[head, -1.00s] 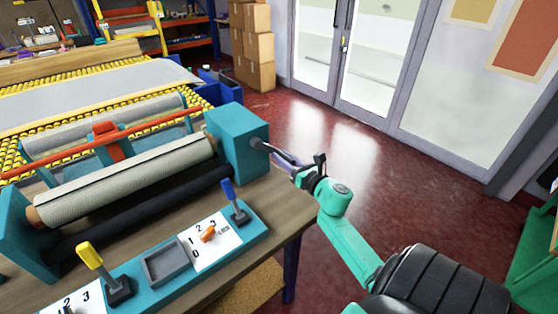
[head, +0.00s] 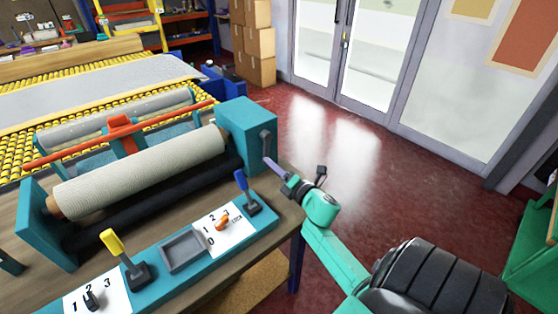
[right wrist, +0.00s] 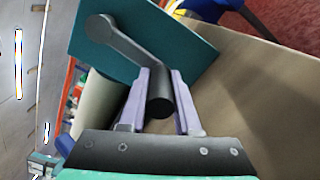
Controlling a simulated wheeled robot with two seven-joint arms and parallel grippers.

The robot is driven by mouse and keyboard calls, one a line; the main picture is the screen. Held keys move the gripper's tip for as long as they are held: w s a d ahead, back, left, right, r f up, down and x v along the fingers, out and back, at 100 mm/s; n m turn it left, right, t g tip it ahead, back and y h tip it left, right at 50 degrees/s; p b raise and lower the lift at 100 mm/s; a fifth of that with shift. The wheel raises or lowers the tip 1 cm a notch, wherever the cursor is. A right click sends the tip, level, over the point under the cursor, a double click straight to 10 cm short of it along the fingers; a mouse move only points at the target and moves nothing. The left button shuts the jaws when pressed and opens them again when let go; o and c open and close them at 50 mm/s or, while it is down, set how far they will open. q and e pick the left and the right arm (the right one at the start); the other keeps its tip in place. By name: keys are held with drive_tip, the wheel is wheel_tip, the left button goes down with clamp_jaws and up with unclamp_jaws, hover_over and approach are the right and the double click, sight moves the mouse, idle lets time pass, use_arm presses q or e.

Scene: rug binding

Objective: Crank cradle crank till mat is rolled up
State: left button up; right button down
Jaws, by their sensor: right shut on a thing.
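The cradle's teal end box (head: 246,135) carries a dark crank (head: 266,142) on its right face. In the right wrist view the crank's arm (right wrist: 120,42) runs down to a dark round handle (right wrist: 160,100). My right gripper (head: 287,181) is shut on that handle, with a purple finger on each side of it. The light mat (head: 145,170) lies as a roll around the cradle's roller, in front of the orange bar (head: 70,153). A dark roller (head: 100,212) lies below it. My left gripper is not in view.
A teal control panel in front holds a yellow lever (head: 113,243), a blue lever (head: 242,180), an orange knob (head: 222,223) and a grey tray (head: 184,252). A yellow roller conveyor (head: 35,143) lies behind. Open red floor (head: 360,170) lies to the right.

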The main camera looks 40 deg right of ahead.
drive_tip(key=a+m+p, duration=0.1)
drive_tip(key=m, duration=0.1)
drive_tip(key=a+r+m+p, duration=0.1)
drive_tip(key=a, duration=0.1)
drive_tip(key=shift+m, duration=0.4)
drive_tip(key=m+p, duration=0.1)
drive_tip(key=a+r+m+p, duration=0.1)
drive_tip(key=shift+a+r+m+p, duration=0.15)
drive_tip(key=shift+a+m+p, duration=0.15)
drive_tip(key=shift+m, duration=0.1)
drive_tip(key=shift+w+a+r+m+p, duration=0.1)
drive_tip(key=shift+a+r+m+p, duration=0.45)
drive_tip(key=shift+m+p, duration=0.4)
drive_tip(key=shift+a+r+m+p, duration=0.35)
drive_tip(key=shift+r+m+p, duration=0.45)
drive_tip(key=shift+m, duration=0.25)
drive_tip(key=shift+w+a+r+m+p, duration=0.1)
drive_tip(key=shift+a+r+m+p, duration=0.4)
drive_tip(key=shift+m+p, duration=0.5)
drive_tip(key=shift+r, duration=0.1)
drive_tip(key=c, duration=0.6)
unclamp_jaws()
drive_tip(key=shift+s, duration=0.1)
drive_tip(key=shift+f, duration=0.2)
